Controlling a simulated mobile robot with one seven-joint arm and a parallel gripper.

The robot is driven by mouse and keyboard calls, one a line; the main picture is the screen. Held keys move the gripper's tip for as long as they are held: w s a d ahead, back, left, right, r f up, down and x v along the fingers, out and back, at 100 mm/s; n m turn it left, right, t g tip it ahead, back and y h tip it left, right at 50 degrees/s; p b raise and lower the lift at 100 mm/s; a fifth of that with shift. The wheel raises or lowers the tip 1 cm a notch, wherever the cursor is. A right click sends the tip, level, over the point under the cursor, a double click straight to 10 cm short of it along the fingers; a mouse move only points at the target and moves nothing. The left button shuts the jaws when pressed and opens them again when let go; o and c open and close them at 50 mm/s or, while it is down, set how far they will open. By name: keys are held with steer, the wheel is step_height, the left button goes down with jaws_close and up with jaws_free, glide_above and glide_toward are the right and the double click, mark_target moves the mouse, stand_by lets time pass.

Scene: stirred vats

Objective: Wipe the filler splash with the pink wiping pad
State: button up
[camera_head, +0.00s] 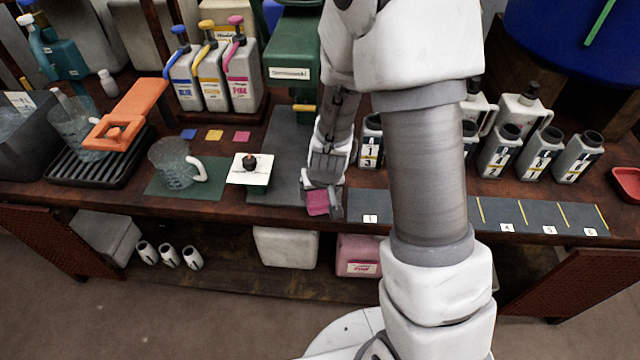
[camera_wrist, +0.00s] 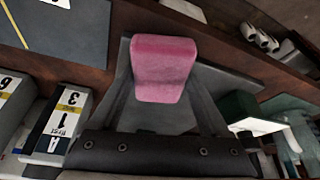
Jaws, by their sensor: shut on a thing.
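The pink wiping pad (camera_head: 317,204) is held in my gripper (camera_head: 322,192), low at the front edge of the grey mat (camera_head: 280,160) on the bench. In the wrist view the pad (camera_wrist: 164,68) sticks out beyond the grey fingers, which are shut on it. I cannot tell whether the pad touches the mat. I cannot make out a filler splash in either view; my arm and gripper cover part of the bench there.
A white card (camera_head: 237,177) with a dark knob lies left of my gripper. A glass jug (camera_head: 172,165) stands on a green mat. Pump bottles (camera_head: 212,80) stand behind. Numbered bottles (camera_head: 543,153) and a marked dark strip (camera_head: 520,214) lie right, past my arm.

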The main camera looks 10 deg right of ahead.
steer(key=shift+s+a+r, duration=0.1)
steer(key=shift+s, duration=0.2)
steer(key=shift+w+d, duration=0.2)
steer(key=shift+w, duration=0.45)
steer(key=shift+w+d, duration=0.25)
steer(key=shift+w, duration=0.35)
steer(key=shift+w+d, duration=0.2)
steer(key=shift+w, duration=0.45)
steer(key=shift+w+d, duration=0.3)
steer(key=shift+w, duration=0.7)
steer(key=shift+w+d, duration=0.3)
steer(key=shift+w, duration=0.65)
steer(key=shift+r+p, duration=2.3)
steer(key=shift+r, duration=0.65)
steer(key=shift+r, duration=0.1)
step_height(320, 180, up, 3)
steer(key=shift+f+p, duration=0.1)
steer(key=shift+p, duration=0.95)
